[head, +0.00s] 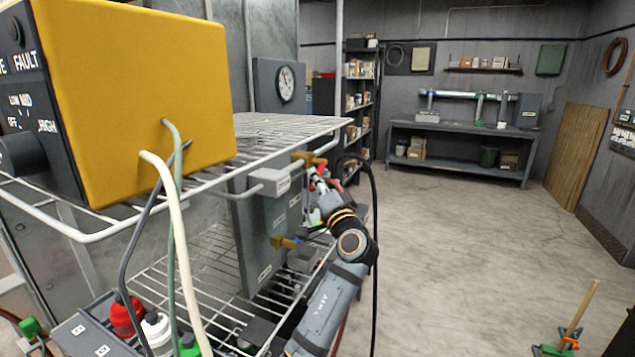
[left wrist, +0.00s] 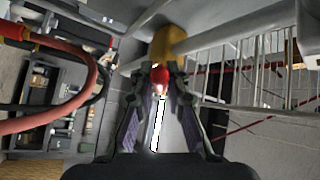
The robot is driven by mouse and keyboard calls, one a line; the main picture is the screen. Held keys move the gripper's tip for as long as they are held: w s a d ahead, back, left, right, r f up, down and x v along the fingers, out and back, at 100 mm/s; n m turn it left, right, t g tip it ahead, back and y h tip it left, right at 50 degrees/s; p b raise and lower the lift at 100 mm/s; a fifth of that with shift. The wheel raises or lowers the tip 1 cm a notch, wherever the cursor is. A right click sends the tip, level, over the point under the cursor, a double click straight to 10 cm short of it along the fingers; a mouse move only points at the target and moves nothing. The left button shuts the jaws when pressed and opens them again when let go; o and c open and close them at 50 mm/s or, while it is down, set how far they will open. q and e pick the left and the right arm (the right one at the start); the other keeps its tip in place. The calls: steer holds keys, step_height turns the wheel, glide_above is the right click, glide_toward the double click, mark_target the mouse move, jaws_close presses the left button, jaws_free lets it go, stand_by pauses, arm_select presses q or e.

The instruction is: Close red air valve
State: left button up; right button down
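The red air valve has a brass body (head: 304,158) at the rack's right edge, beside a grey panel, in the head view. In the left wrist view the brass body (left wrist: 166,46) is just beyond the fingertips, and the valve's red part (left wrist: 160,78) sits between them. My left gripper (head: 321,178) reaches up to this valve; in the wrist view its two fingers (left wrist: 160,72) stand apart on either side of the red part. Firm contact is not visible. A second brass fitting (head: 285,242) is lower on the panel. My right gripper is out of view.
A yellow box (head: 140,90) with hoses stands on the wire rack (head: 285,125) at left. A black hose (head: 374,220) hangs close to my left arm. Bottles stand on the lower left. A workbench (head: 460,140) is at the back; the floor at right is mostly clear.

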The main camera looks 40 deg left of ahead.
arm_select(q)
steer(key=o, duration=0.4)
steer(key=shift+a, duration=0.25)
steer(key=shift+o, duration=0.2)
steer(key=shift+d, duration=0.1)
steer(key=v, duration=0.7)
steer(key=shift+d, duration=0.15)
steer(key=shift+c, duration=0.2)
